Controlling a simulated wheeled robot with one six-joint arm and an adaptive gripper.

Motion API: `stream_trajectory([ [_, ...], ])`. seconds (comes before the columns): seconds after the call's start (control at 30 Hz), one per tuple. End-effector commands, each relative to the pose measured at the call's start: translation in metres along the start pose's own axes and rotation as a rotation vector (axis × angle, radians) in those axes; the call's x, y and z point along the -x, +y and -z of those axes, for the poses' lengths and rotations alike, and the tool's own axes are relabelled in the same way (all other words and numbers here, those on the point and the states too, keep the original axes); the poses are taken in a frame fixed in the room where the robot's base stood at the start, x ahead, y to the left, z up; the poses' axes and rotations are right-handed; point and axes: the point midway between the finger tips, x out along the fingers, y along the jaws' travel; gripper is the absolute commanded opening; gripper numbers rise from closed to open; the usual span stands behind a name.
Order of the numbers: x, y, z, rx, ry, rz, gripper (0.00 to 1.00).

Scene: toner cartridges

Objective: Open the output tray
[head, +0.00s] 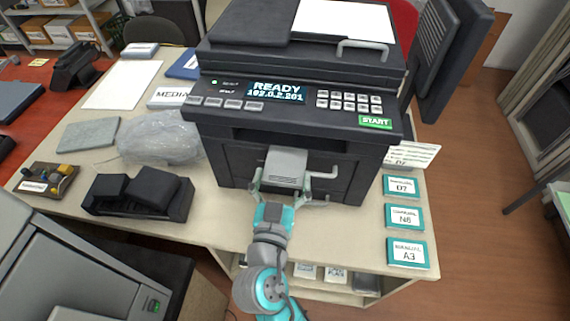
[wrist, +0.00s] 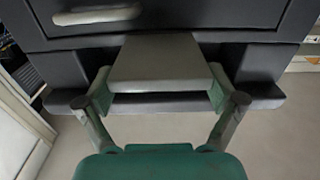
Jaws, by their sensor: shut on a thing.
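The printer (head: 300,135) stands on the table with its screen reading READY. A light grey tray piece (head: 287,165) projects from the middle of its dark front. In the wrist view this tray (wrist: 160,65) is a flat slab between my two fingers. My gripper (head: 286,190) is shut on the tray's sides, one finger on each side; it also shows in the wrist view (wrist: 160,92). A pale handle (head: 323,174) is on the printer front beside the tray. The tray's inner end is hidden inside the printer.
Teal-edged cartridge boxes (head: 407,253) line the table's right edge. A black cartridge unit (head: 137,196) and a clear plastic bag (head: 160,140) lie left of the printer. A grey machine (head: 70,260) stands at the lower left. The table (head: 215,222) is clear in front of the printer.

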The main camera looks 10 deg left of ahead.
Motion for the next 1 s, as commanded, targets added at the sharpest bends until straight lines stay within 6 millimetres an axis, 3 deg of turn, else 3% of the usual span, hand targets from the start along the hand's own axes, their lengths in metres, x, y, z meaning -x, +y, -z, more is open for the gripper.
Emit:
stream_trajectory([
  [0.27, 0.001, 0.000, -0.001, 0.000, -0.001, 0.001, 0.31],
  [0.3, 0.000, 0.000, -0.001, 0.000, -0.001, 0.001, 1.00],
  [0.73, 0.006, -0.001, 0.000, 0.001, 0.000, 0.002, 1.00],
  [1.0, 0.048, -0.001, -0.001, 0.002, -0.001, 0.006, 1.00],
])
